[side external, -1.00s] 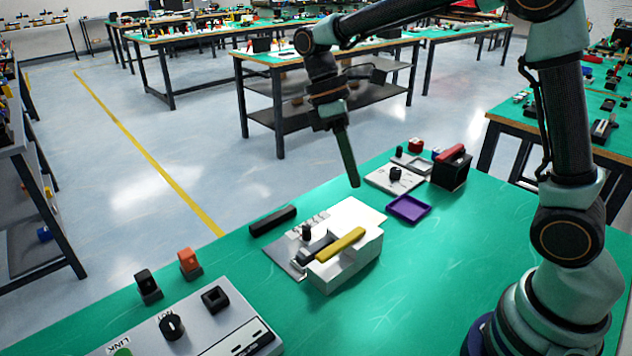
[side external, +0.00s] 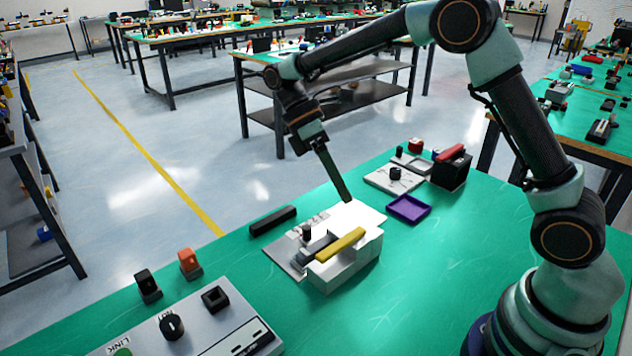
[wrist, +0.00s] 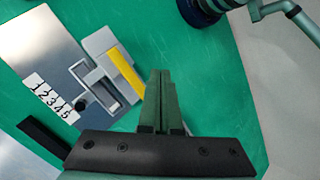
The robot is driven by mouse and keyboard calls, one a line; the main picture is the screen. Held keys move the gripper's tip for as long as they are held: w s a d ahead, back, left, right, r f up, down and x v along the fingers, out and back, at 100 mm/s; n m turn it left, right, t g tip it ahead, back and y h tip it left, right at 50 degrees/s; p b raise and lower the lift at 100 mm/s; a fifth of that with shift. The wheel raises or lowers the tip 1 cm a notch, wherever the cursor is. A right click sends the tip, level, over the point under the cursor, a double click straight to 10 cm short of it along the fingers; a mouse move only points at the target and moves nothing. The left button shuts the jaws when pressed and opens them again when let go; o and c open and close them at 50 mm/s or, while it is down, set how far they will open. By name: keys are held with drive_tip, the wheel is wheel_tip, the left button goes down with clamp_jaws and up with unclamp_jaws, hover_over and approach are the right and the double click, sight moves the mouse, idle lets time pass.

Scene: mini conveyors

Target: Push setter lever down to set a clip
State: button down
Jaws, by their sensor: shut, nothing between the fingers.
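The setter is a white block (side external: 340,272) with a yellow lever bar (side external: 341,245) across its top, on the green table. In the wrist view the yellow bar (wrist: 126,72) lies just left of my fingers. A black knob (side external: 306,231) stands on the plate beside it. My gripper (side external: 347,198) is shut and empty, with its tips above the back of the setter, near the yellow bar and apart from it as far as I can tell. In the wrist view the gripper (wrist: 160,73) points at the green table beside the lever. I cannot make out a clip.
A strip numbered 1 to 5 (wrist: 49,97) lies on the plate. A black bar (side external: 273,221) lies left of the setter. A purple tray (side external: 408,208) and a black box with a red top (side external: 450,168) stand behind right. A grey control panel (side external: 215,330) is at the front left.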

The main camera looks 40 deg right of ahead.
approach(345, 244)
drive_tip(key=shift+s+d+f, duration=0.15)
drive_tip(key=shift+s+f, duration=0.75)
drive_tip(key=shift+s, duration=0.2)
drive_tip(key=shift+s+d+f, duration=0.2)
drive_tip(key=shift+s+f, duration=0.65)
drive_tip(key=shift+s, duration=0.25)
drive_tip(key=shift+f, duration=0.1)
idle(0.3)
drive_tip(key=shift+f, duration=0.35)
drive_tip(key=shift+f, duration=0.85)
idle(1.1)
drive_tip(key=shift+r, duration=1.3)
drive_tip(key=shift+r, duration=0.1)
drive_tip(key=shift+r, duration=2.4)
